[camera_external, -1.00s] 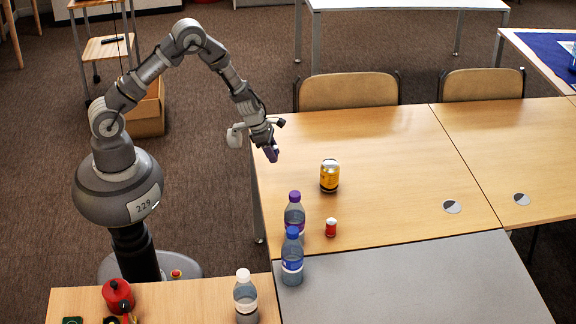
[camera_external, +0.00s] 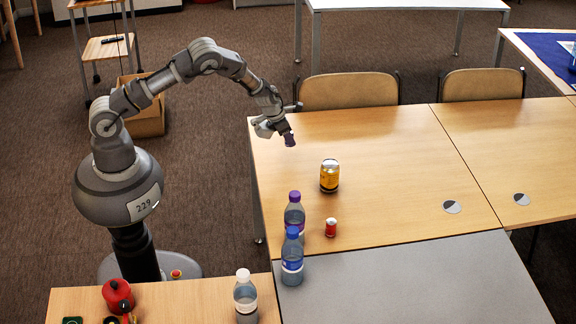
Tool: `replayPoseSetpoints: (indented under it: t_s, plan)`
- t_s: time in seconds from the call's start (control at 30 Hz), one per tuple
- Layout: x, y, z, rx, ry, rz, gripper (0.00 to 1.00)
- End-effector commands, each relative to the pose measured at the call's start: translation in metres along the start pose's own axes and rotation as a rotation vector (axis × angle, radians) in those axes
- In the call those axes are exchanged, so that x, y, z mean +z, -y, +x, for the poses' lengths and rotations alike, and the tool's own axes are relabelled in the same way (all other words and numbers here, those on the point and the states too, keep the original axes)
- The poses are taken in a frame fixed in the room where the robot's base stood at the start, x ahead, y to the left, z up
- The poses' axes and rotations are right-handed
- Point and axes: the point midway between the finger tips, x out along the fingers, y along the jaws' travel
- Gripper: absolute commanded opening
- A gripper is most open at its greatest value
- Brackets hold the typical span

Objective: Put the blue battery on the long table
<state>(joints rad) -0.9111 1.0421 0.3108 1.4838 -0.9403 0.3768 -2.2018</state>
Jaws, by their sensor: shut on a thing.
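My gripper (camera_external: 286,131) is shut on a small purple-blue cylinder, the blue battery (camera_external: 290,140), which hangs below the fingers. The fingers hide its upper part. The gripper is over the far left part of the long wooden table (camera_external: 390,150), and the battery appears above the top, apart from it. I cannot tell the exact height.
A yellow can (camera_external: 329,176), a small red cylinder (camera_external: 330,228), a purple-capped bottle (camera_external: 294,215) and a blue-capped bottle (camera_external: 292,258) stand nearby. A white-capped bottle (camera_external: 246,298) and red pot (camera_external: 117,296) are on the front table. Chairs (camera_external: 348,91) line the far edge.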

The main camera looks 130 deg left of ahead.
Motion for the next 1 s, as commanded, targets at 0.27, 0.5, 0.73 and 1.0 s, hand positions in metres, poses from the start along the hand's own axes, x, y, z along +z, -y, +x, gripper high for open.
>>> replayPoseSetpoints:
  t_s: [0.27,0.5,0.73,1.0]
  plan:
    - [0.046,-0.007,0.028,-0.001,0.000,-0.001,0.04]
    - [0.058,-0.010,0.048,-0.001,-0.002,-0.001,0.04]
    - [0.051,-0.010,0.064,0.000,0.000,-0.002,0.04]
    - [0.051,-0.010,0.066,-0.001,0.000,-0.001,0.04]
